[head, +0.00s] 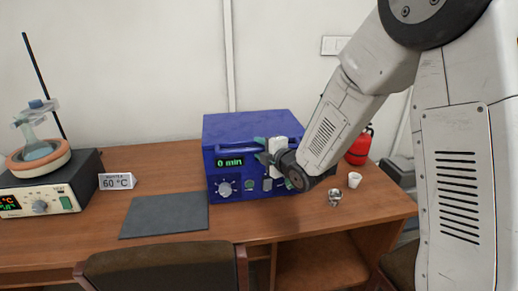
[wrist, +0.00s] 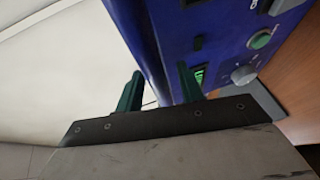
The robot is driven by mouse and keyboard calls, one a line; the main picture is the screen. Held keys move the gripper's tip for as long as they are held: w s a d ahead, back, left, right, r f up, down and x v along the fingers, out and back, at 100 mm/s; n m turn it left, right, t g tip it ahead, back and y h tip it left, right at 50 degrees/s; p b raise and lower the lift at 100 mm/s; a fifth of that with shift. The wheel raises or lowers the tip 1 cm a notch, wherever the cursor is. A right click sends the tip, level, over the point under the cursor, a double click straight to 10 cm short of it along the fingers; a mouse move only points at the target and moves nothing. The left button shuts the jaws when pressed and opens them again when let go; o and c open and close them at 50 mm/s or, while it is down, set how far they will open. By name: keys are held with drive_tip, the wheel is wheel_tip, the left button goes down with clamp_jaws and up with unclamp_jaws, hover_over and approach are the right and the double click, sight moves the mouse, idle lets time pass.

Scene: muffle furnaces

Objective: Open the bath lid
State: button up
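The blue bath (head: 250,127) is a box on the desk, with a lid on top that looks shut. A blue handle bar (head: 232,148) runs along its upper front edge. The display on its front reads "0 min". My gripper (head: 260,149) is at the front of the bath, by the right part of the handle. In the wrist view its two green fingers (wrist: 160,72) stand apart, with a blue bar (wrist: 140,45) reaching toward the gap between them. Contact with the bar cannot be told. My gripper hides part of the bath's right front.
A grey mat (head: 164,215) lies left of the bath. A heater with a flask (head: 36,150) and a "60 °C" sign (head: 117,181) stand further left. A white cup (head: 355,180), a metal piece (head: 335,197) and a red extinguisher (head: 359,148) are right. A chair (head: 165,270) is in front.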

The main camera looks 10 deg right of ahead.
drive_tip(key=shift+w+a+f, duration=0.1)
drive_tip(key=shift+w+a, duration=0.1)
drive_tip(key=shift+w, duration=0.35)
drive_tip(key=shift+s+f, duration=0.1)
clamp_jaws()
